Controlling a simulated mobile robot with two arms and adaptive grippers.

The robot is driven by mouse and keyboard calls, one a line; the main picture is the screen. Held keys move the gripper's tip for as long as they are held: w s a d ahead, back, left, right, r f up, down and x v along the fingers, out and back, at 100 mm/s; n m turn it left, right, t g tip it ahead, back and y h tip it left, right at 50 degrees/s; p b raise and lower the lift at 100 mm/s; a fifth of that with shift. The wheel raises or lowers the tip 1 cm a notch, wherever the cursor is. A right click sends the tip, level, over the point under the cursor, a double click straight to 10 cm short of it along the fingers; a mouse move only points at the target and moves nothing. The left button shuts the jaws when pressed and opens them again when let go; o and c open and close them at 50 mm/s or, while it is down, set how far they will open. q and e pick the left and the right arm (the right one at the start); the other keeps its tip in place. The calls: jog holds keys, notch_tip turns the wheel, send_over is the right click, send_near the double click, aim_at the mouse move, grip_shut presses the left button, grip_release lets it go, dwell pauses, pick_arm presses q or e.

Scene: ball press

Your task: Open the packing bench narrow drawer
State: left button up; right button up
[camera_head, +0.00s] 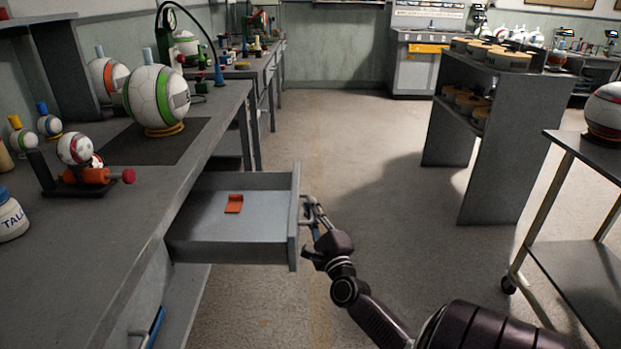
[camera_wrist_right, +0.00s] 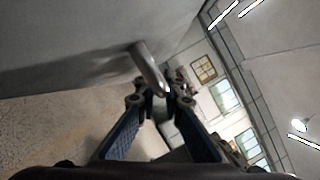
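The narrow drawer (camera_head: 294,232) of the packing bench (camera_head: 95,240) stands pulled well out, its grey tray showing. A small orange-red object (camera_head: 234,203) lies inside. A metal bar handle (camera_head: 305,208) is on its front; it also shows in the right wrist view (camera_wrist_right: 148,66). My right gripper (camera_head: 312,212) is at this handle, in front of the drawer. In the right wrist view the fingertips (camera_wrist_right: 161,102) close in around the near end of the bar, on both sides of it. My left gripper is not in view.
Balls, a talc jar (camera_head: 10,216) and a red-handled tool (camera_head: 95,176) stand on the bench top. A grey shelf unit (camera_head: 497,140) and a wheeled cart (camera_head: 580,225) stand to the right. The floor (camera_head: 350,140) between bench and shelf is clear.

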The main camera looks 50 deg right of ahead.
jog(key=shift+o, duration=0.8)
jog(key=v, duration=1.2)
jog(key=shift+f, duration=0.15)
